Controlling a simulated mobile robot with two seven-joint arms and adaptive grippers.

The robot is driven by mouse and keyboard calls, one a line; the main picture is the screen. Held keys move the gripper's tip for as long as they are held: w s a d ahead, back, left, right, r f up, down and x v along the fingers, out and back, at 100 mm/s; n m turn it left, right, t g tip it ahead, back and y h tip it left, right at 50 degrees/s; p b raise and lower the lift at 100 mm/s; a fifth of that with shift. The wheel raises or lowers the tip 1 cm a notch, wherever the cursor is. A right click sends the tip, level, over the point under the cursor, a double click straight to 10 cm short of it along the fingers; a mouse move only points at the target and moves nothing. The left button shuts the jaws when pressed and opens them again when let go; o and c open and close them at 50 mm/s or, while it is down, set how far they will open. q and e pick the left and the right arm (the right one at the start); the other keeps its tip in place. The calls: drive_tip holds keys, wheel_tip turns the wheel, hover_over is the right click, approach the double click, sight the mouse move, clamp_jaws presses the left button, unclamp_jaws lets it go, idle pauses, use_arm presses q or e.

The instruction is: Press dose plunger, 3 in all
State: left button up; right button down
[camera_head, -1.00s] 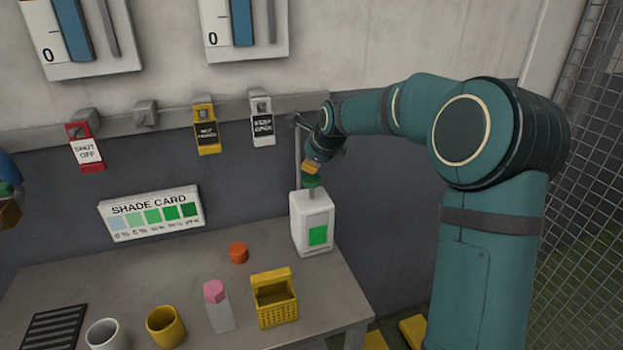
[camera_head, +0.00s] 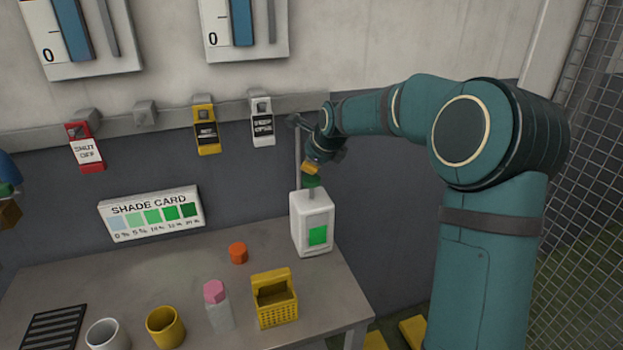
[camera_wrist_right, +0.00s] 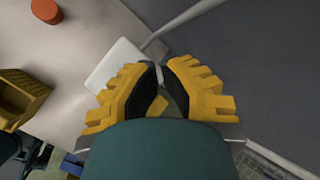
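The dose dispenser (camera_head: 312,224) is a white box with a bright green patch on its front, standing at the table's back right. Its green plunger cap (camera_head: 311,182) sits on a short stem above the box. My right gripper (camera_head: 310,169) points down right at the cap; whether they touch is unclear. In the right wrist view, the yellow fingers of my right gripper (camera_wrist_right: 162,72) are close together with a thin gap, and nothing is seen held. The white dispenser (camera_wrist_right: 118,62) shows beyond them. What seems my left gripper (camera_head: 9,214) is cut off at the left edge.
On the table are a yellow basket (camera_head: 274,304), a pink-capped bottle (camera_head: 217,308), an orange knob-like piece (camera_head: 238,253), a yellow cup (camera_head: 164,328), a white cup (camera_head: 106,336) and a dark grate (camera_head: 53,328). A shade card (camera_head: 150,214) and a tag rail (camera_head: 175,118) are behind.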

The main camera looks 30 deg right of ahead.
drive_tip(key=shift+f, duration=0.35)
drive_tip(key=shift+f+b, duration=0.85)
drive_tip(key=shift+f, duration=0.55)
idle(1.3)
drive_tip(key=shift+r, duration=0.1)
drive_tip(key=shift+r+p, duration=1.7)
wheel_tip(320, 180, up, 5)
drive_tip(key=p, duration=0.4)
drive_tip(key=shift+r+p, duration=0.1)
drive_tip(key=shift+p, duration=0.2)
